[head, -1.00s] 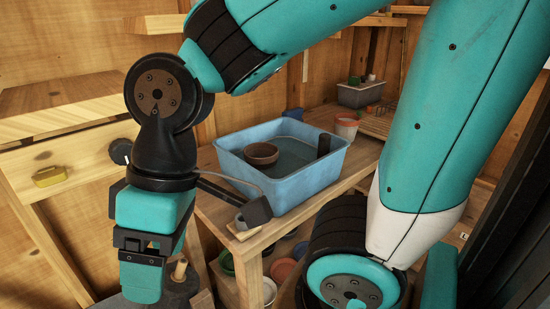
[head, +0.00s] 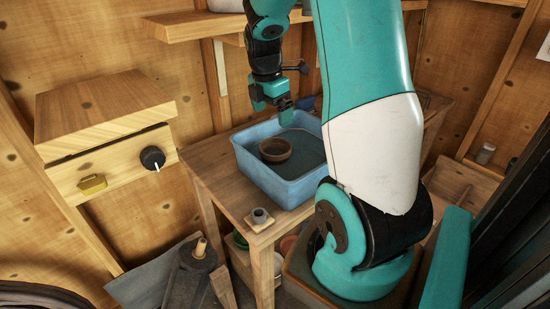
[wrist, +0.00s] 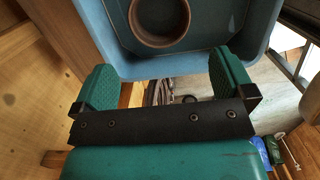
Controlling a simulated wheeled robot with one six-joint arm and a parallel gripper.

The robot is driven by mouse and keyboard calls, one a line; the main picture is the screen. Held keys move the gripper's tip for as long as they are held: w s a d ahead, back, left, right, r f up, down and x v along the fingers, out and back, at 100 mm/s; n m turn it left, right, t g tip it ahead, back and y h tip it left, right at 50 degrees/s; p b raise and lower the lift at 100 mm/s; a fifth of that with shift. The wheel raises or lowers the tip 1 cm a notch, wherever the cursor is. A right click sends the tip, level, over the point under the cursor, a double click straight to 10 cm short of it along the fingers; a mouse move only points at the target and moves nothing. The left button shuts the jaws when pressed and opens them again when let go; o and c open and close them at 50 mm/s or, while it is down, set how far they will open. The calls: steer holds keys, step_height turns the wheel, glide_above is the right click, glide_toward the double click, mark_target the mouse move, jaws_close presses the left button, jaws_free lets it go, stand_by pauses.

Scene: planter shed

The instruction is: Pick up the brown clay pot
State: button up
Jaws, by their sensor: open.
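The brown clay pot (head: 275,150) is a low round bowl. It stands upright inside the blue tub (head: 260,183), left of the tub's middle. My gripper (head: 285,108) is over the back of the tub, above and apart from the pot. In the wrist view the pot (wrist: 160,20) is at the top centre, in the tub (wrist: 262,28), beyond my fingertips. My gripper (wrist: 160,65) is open, with its two green fingers wide apart and nothing between them.
The tub stands on a wooden bench (head: 217,170). A shelf (head: 190,27) is on the wall behind my arm. A wooden cabinet (head: 110,160) with a dark knob is at the left.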

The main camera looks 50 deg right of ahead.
mark_target(276, 154)
steer(key=f, duration=0.5)
steer(key=d+f, duration=0.1)
steer(key=f, duration=0.8)
steer(key=shift+s+d+f+p, duration=0.15)
steer(key=shift+d+f+p, duration=0.15)
steer(key=shift+f, duration=0.1)
steer(key=c, duration=0.8)
steer(key=shift+r, duration=0.1)
steer(key=shift+c, duration=0.2)
